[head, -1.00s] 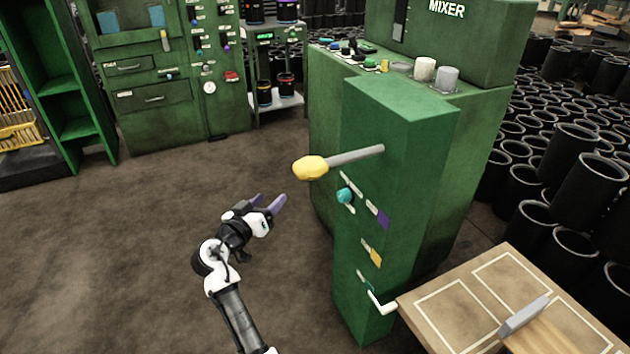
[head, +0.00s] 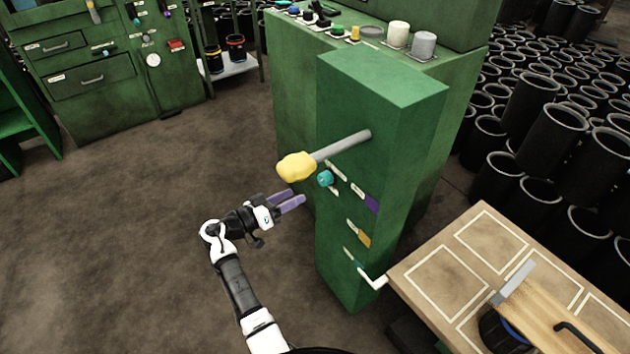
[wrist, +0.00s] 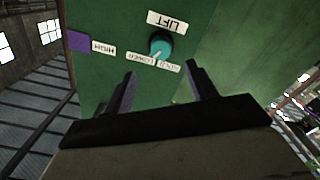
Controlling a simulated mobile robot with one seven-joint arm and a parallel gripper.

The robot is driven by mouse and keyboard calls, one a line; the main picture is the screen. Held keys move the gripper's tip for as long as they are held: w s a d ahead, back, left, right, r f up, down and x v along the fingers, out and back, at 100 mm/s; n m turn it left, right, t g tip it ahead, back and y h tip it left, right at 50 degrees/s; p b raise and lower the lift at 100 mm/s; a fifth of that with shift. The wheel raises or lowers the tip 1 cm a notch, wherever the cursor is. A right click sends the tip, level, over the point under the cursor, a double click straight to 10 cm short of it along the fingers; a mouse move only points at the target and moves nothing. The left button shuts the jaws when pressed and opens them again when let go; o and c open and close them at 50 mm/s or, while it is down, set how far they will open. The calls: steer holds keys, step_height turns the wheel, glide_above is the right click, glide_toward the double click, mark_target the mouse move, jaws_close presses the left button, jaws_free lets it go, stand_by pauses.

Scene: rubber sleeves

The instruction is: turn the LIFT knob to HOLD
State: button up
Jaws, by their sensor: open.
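The LIFT knob (head: 326,178) is a small teal knob on the front face of the green column, below the yellow-tipped lever. In the wrist view the knob (wrist: 160,45) shows upside down with a LIFT label (wrist: 171,21) above it and small labels reading LOWER and HOLD (wrist: 170,64) below it. A light mark on the knob points toward the LOWER label. My gripper (head: 298,197) is open and empty, its purple fingers pointing at the column just left of and below the knob. In the wrist view the gripper (wrist: 160,85) has the knob between and beyond its fingertips, apart from them.
The lever (head: 340,146) with a yellow grip juts out just above the knob and my fingers. A white handle (head: 373,280) sticks out low on the column. A work table (head: 440,280) stands at right. Black sleeves (head: 560,140) crowd the back right. Floor at left is clear.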

mark_target(321, 182)
steer(key=p+x, duration=0.1)
steer(key=x, duration=0.8)
steer(key=shift+a, duration=0.1)
steer(key=c, duration=1)
steer(key=shift+n, duration=1.4)
steer(key=n+p, duration=0.1)
steer(key=n, duration=0.2)
steer(key=shift+r+n, duration=0.15)
steer(key=shift+n, duration=0.15)
steer(key=n+p, duration=0.2)
steer(key=n, duration=0.3)
steer(key=shift+n+p, duration=0.3)
steer(key=shift+n, duration=0.1)
